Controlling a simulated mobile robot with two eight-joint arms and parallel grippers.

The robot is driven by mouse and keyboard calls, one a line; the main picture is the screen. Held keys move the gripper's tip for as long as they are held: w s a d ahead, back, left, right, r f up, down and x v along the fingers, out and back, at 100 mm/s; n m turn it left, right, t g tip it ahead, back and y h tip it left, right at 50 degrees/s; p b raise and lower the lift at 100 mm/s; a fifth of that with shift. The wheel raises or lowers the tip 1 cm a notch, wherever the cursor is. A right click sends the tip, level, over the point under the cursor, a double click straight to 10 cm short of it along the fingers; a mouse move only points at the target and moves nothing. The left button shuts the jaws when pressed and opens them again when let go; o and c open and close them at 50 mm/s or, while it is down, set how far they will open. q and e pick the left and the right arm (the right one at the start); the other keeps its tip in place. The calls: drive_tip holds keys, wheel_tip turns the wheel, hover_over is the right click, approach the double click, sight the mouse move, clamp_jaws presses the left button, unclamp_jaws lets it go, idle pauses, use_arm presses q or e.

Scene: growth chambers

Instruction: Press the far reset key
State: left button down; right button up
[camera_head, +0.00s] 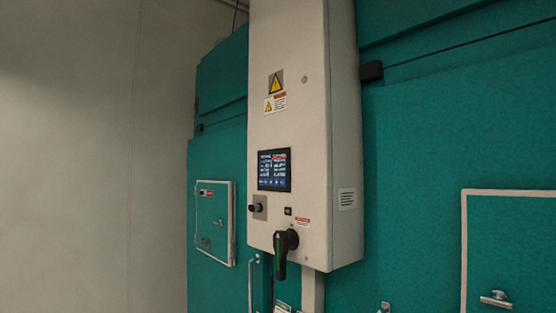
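A pale control cabinet (290,140) is mounted on the teal chamber front, with a lit dark screen (274,170) on its face. Below the screen are a black knob (257,208) on a grey plate, a small black rectangular part (288,211) and a dark rotary handle (284,250) hanging down. No part is readable as a reset key, so I cannot tell which one it is. Neither of my grippers is in view.
A small framed hatch (213,221) is on the teal wall left of the cabinet. A larger framed door (510,240) with a metal latch (496,298) is at the right. A plain pale wall (70,150) fills the left. Warning labels (276,84) mark the cabinet.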

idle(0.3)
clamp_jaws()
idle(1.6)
